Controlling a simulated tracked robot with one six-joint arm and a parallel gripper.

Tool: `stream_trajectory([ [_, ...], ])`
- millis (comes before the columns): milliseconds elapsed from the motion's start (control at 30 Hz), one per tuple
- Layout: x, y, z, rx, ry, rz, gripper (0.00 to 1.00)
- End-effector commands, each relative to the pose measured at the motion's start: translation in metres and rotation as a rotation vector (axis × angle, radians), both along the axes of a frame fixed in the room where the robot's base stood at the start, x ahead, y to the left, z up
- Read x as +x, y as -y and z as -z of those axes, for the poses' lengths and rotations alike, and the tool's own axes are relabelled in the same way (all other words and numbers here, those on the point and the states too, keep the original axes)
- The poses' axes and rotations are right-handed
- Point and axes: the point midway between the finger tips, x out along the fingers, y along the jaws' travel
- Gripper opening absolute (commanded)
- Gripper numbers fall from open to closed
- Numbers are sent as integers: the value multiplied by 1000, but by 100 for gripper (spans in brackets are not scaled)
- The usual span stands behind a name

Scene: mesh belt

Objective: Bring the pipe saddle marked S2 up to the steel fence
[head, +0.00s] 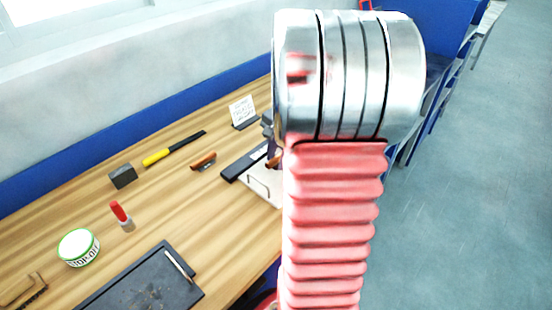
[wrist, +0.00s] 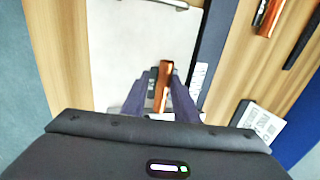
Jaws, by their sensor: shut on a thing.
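My gripper (head: 270,150) is shut on a copper-coloured saddle (wrist: 163,82), which stands lengthwise between the two dark fingers (wrist: 160,92) in the wrist view. No S2 mark is readable on it. In the head view the held saddle (head: 274,160) is partly hidden by my arm. It is over the white plate (wrist: 122,55), near its edge; contact with the plate cannot be told. A long dark bar (wrist: 217,50), seemingly the fence, runs along the plate's right side in the wrist view, also in the head view (head: 234,171). A gap shows between saddle and bar.
Another copper-coloured saddle (head: 203,161) lies beyond the bar. A yellow-handled tool (head: 157,157), a dark block (head: 122,176), a small card stand (head: 242,111), a red-capped item (head: 120,213), a round tin (head: 78,247) and a dark tray (head: 135,290) are spread over the bench.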

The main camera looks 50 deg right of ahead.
Motion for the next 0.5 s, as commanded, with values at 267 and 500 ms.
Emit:
stream_trajectory([
  [267,0,3,1,1,-1,1,0],
  [500,0,4,1,1,-1,0,34],
])
